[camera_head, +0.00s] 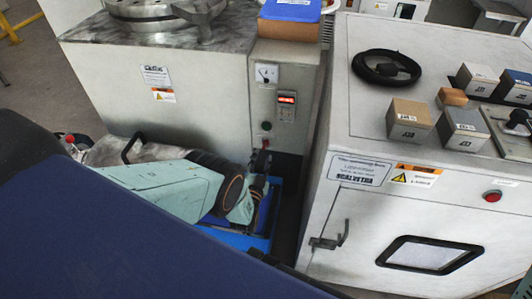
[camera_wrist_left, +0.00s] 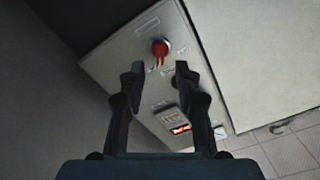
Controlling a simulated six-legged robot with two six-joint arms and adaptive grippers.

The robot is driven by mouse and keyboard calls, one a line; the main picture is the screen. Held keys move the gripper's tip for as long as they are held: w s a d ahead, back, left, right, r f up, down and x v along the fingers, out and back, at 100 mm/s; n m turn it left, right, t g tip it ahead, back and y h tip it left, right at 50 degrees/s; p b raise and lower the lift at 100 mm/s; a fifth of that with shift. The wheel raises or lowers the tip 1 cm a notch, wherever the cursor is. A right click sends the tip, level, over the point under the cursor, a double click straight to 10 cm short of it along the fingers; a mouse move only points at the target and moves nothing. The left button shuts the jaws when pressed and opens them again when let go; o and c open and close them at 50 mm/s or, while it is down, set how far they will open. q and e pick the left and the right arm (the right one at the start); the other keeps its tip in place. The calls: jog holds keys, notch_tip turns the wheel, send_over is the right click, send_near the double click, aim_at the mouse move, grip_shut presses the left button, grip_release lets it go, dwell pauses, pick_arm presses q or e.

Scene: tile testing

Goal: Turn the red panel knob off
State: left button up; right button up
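The red panel knob (camera_wrist_left: 160,47) shows in the left wrist view, mounted on a pale grey control panel (camera_wrist_left: 130,48). Its narrow red grip points down in that picture. My left gripper (camera_wrist_left: 159,73) is open, with one finger on each side below the knob and a gap between them. The knob lies beyond the fingertips, and I see no contact. My right gripper is not in view.
A lit red display (camera_head: 286,98) and a gauge (camera_head: 266,72) are above the gripper on the panel. A white oven-like machine (camera_head: 400,200) stands close on the right, bearing several small blocks and a black cable coil (camera_head: 386,68). A blue bin (camera_head: 238,240) is below.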

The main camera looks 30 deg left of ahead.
aim_at(266, 147)
pick_arm(q)
jog(key=shift+b+x, duration=0.85)
jog(key=shift+x, duration=1.25)
grip_shut()
